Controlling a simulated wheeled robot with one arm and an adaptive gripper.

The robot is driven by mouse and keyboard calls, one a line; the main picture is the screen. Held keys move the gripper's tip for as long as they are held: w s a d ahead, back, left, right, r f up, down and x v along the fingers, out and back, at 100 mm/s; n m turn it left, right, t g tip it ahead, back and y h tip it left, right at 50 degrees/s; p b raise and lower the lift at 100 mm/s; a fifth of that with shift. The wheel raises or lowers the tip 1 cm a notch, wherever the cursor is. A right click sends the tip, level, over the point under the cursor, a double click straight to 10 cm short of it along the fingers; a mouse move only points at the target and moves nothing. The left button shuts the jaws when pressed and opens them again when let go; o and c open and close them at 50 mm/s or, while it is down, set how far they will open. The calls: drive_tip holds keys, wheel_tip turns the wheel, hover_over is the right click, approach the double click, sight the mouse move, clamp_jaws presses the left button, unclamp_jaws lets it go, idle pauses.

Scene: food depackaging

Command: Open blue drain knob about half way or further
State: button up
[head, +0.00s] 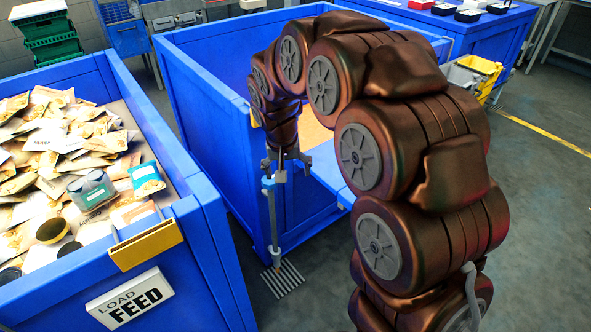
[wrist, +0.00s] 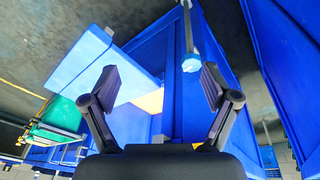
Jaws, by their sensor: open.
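The light blue drain knob (head: 268,183) tops a thin upright grey pipe (head: 273,225) beside the blue bin's corner. The pipe reaches down to a floor grate (head: 283,278). In the wrist view the knob (wrist: 190,64) lies beyond the fingertips, nearer the right finger. My gripper (head: 288,163) points down close to the knob in the head view. Its two dark fingers (wrist: 160,80) are spread, with nothing between them. The gripper and knob look apart. How far the knob is turned cannot be told.
A blue feed bin (head: 205,205) full of packets stands at the left, with a yellow plate (head: 146,245) on its near rim. The other blue bin (head: 195,100) stands behind my gripper. Grey floor (head: 540,240) is clear at the right.

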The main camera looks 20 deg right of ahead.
drive_tip(key=shift+g, duration=0.3)
drive_tip(key=s+r, duration=0.2)
drive_tip(key=s, duration=0.1)
drive_tip(key=s+p, duration=0.1)
drive_tip(key=shift+s+d+r, duration=0.2)
drive_tip(key=shift+s+r, duration=0.15)
drive_tip(key=shift+r, duration=0.05)
drive_tip(key=s+r+n+g+p, duration=0.1)
drive_tip(key=s+r+p, duration=0.2)
drive_tip(key=s, duration=0.7)
drive_tip(key=s+r+n+g+y+p, duration=0.1)
drive_tip(key=s+r+p, duration=0.2)
drive_tip(key=s, duration=0.7)
drive_tip(key=s+r+n+g+p, duration=0.1)
drive_tip(key=s+r+p, duration=0.2)
drive_tip(key=s, duration=0.7)
drive_tip(key=shift+a+r+n+y, duration=0.3)
drive_tip(key=shift+a+r+y, duration=0.15)
drive_tip(key=shift+r, duration=0.5)
